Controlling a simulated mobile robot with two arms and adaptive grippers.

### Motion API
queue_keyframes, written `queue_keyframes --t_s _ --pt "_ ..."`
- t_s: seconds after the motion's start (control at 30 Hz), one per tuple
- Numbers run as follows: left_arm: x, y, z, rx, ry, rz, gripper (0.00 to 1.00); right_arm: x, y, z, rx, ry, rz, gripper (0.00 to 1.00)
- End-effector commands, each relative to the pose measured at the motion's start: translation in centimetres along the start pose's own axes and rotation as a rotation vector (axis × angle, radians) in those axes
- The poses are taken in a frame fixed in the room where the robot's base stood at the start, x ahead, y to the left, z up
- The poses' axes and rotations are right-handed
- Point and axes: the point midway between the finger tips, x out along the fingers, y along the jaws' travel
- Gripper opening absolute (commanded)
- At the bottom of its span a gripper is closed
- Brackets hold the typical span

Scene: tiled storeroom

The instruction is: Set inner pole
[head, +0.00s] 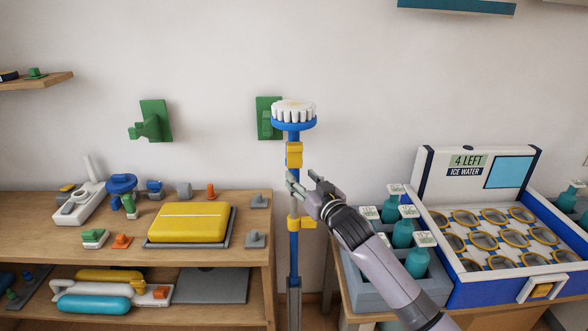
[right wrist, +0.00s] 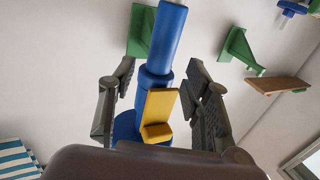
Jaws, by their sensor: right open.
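A tall upright pole (head: 294,252) stands between the two tables, blue with a white bristled round head (head: 294,110) on top. It has an upper yellow clamp (head: 294,154) and a lower yellow clamp (head: 307,222). My right gripper (head: 297,184) is at the pole between these clamps, coming from the right. In the right wrist view, its open fingers (right wrist: 160,78) lie either side of the blue pole (right wrist: 168,38); a narrower section enters a thicker sleeve, with a yellow lever (right wrist: 160,108) in front. Neither finger clearly touches. My left gripper is not in view.
Green wall brackets (head: 152,122) are behind. A wooden shelf unit (head: 250,215) on the left holds a yellow case (head: 190,222) and small parts. On the right, a blue-and-white ice water box (head: 440,219) and a grey bottle crate (head: 375,290) stand close to my right arm.

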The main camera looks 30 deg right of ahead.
Motion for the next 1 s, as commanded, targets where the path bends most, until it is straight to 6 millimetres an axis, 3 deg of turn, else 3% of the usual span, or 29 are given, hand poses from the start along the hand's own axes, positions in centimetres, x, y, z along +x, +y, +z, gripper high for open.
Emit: queue_keyframes --t_s 0.2,0.4,0.77,1.0 --pt "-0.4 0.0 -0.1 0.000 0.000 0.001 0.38 3.6 0.0 -0.1 0.000 0.001 0.001 0.45" --pt "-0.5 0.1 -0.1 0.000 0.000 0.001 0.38 5.2 0.0 0.0 0.000 0.000 0.000 0.45" --pt "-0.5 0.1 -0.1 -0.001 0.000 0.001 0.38 5.5 -0.1 0.1 0.000 0.000 -0.001 0.45" --pt "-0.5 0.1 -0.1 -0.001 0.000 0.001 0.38 5.5 0.0 0.0 0.000 0.000 0.000 0.29"
